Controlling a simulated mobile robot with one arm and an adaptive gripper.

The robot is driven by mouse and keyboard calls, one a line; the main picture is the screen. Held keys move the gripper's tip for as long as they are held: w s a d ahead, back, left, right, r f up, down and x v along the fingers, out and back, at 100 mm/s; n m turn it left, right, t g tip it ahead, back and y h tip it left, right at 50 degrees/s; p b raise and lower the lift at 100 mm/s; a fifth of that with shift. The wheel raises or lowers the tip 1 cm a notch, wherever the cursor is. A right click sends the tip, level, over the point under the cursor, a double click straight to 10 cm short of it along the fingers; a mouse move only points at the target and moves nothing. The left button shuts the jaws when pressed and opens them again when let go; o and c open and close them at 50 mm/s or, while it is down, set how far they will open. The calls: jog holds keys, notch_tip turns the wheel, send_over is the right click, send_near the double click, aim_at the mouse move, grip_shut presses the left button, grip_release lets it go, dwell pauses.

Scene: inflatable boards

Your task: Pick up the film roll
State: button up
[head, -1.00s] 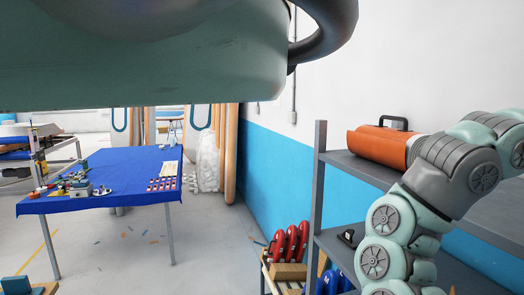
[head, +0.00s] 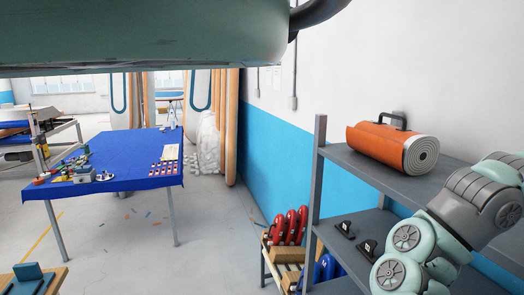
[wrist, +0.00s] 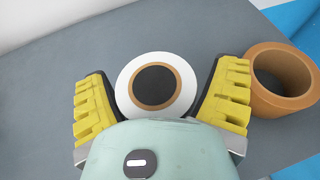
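A white roll (wrist: 181,72) with a brown core ring and dark centre, likely the film roll, shows end-on in the wrist view on a grey surface. My gripper (wrist: 161,75) is open, with one yellow-padded finger on each side of the roll. Whether the fingers touch it is unclear, and its lower edge is hidden behind my gripper body. My gripper is outside the head view, and I cannot make out the white roll there.
A brown hollow roll (wrist: 283,77) sits close to the right finger. In the head view, an orange roll with a handle (head: 380,142) lies on the top of a grey shelf (head: 338,151). A blue-covered table (head: 125,178) stands left, with open floor before it.

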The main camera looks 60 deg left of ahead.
jog(key=c, duration=1.4)
